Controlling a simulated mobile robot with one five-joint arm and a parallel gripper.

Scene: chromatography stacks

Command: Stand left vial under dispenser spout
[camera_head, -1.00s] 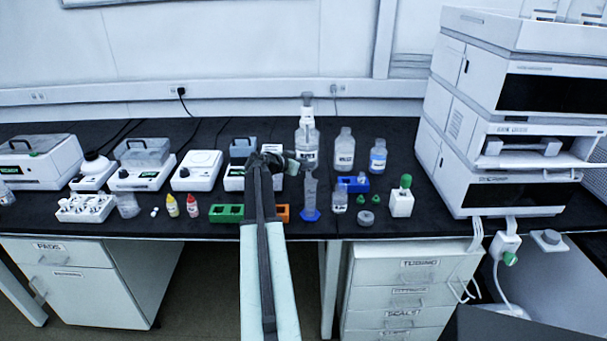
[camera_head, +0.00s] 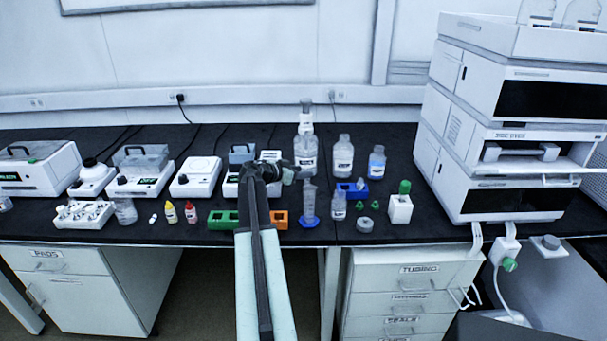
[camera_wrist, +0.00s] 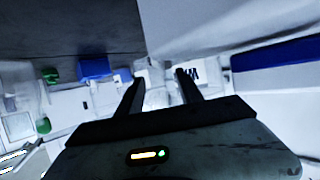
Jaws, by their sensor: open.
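A tall clear bottle with a pump-like top (camera_head: 305,150), which looks like the dispenser, stands at the bench middle in the head view. Its spout is too small to make out. I cannot pick out the left vial with certainty; a small blue rack (camera_head: 352,192) stands to the right of the bottle, with small pale items at it. My gripper (camera_head: 296,168) is in front of the bottle's lower part, partly hidden by my wrist. In the wrist view its two fingers (camera_wrist: 161,82) are apart, with blurred white shapes beyond them and nothing clearly held.
A blue-footed cylinder (camera_head: 309,202) and a small bottle (camera_head: 338,206) stand close to my gripper. Green (camera_head: 223,219) and orange (camera_head: 279,218) racks lie near the front edge. A tall instrument stack (camera_head: 510,130) fills the right. Bare black bench shows before it.

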